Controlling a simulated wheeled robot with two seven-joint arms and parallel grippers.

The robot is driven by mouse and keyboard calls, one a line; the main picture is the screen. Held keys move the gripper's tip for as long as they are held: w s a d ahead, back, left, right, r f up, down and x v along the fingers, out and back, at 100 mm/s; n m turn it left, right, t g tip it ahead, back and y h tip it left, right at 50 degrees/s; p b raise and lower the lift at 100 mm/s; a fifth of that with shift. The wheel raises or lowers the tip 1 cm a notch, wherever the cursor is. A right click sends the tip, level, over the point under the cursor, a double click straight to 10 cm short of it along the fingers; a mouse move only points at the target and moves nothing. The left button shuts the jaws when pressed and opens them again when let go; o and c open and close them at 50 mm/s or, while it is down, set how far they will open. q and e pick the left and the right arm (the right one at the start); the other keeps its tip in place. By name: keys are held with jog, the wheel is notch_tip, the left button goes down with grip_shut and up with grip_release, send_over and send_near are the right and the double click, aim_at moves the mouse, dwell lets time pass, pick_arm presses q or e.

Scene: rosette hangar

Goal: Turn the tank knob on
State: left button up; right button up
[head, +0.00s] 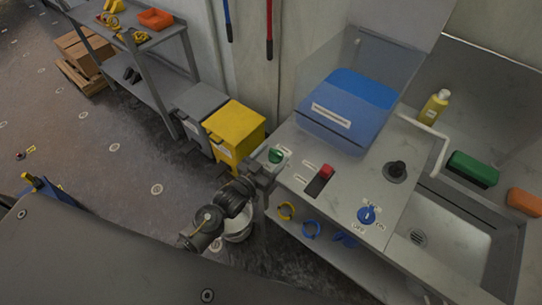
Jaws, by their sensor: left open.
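A round blue knob (367,215) with a white mark sits near the front right of the grey counter (335,205), with OFF and ON labels beside it. The small label above it is too small to read for sure, and I cannot tell its exact setting. A green knob (276,156) sits at the counter's left end. A blue tank (345,110) under a clear cover stands at the back. My left gripper (267,170) is open at the counter's left edge, close to the green knob and well left of the blue knob. My right gripper is not in view.
A red switch (326,172) and a black knob or lever (397,170) are on the counter. A sink (445,238) with a yellow bottle (434,107) and a green sponge (473,168) nearby is at right. Yellow (237,130) and grey bins stand left of the counter.

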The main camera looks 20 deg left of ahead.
pick_arm(q)
jog(key=b+v, duration=0.3)
jog(key=v, duration=0.7)
jog(key=shift+s+a, duration=0.15)
jog(key=shift+s, duration=0.2)
jog(key=s+a+f+g+y, duration=0.1)
jog(key=s+a+f+g, duration=0.2)
jog(key=f, duration=0.7)
jog(key=s+a+f+g+y, duration=0.2)
jog(key=s+f, duration=0.2)
jog(key=f, duration=0.7)
jog(key=s+a+f+g+y, duration=0.1)
jog(key=s+a+f+g, duration=0.2)
jog(key=f, duration=0.7)
jog(key=s+f+n+g+y, duration=0.1)
jog(key=s+f+g, duration=0.3)
jog(key=s+f, duration=0.5)
jog(key=s+a+f+g+y+b, duration=0.1)
jog(key=s+f+g, duration=0.2)
jog(key=s+f, duration=0.5)
jog(key=s, duration=0.8)
jog(key=shift+s+a+f+n+g, duration=0.15)
jog(key=shift+s+f+n+g, duration=0.05)
jog(key=shift+f+n+g, duration=0.2)
